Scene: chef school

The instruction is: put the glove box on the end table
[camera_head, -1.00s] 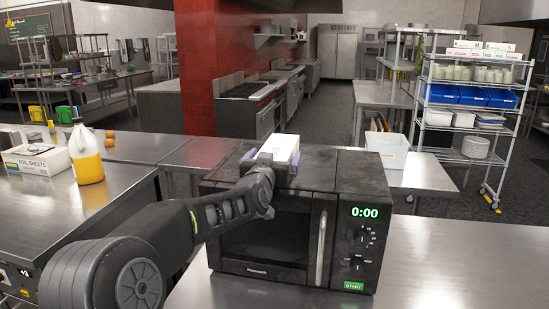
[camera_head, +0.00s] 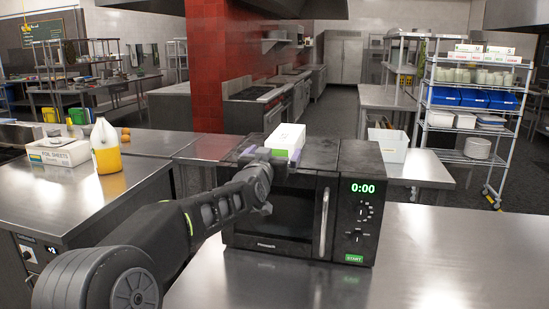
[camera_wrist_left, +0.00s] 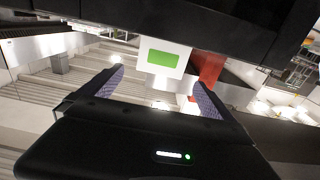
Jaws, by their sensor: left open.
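The glove box, a white box (camera_head: 288,134) with a green label, sits at the top of the black microwave (camera_head: 350,158) in the head view. In the left wrist view the white box (camera_wrist_left: 150,47) shows its green label just beyond the fingertips. My left gripper (camera_head: 271,156) is open at the near side of the box, with its purple-grey fingers apart; they also show in the left wrist view (camera_wrist_left: 157,78). I cannot tell whether they touch the box. My right gripper is not in view. I cannot tell which surface is the end table.
The microwave stands on a steel counter (camera_head: 450,255) with free room to its right. A left counter (camera_head: 60,205) holds a yellow-filled jug (camera_head: 107,158) and a foil-sheets box (camera_head: 58,152). Behind are a steel table (camera_head: 425,170) with a white bin (camera_head: 388,145) and a wire shelf rack (camera_head: 470,110).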

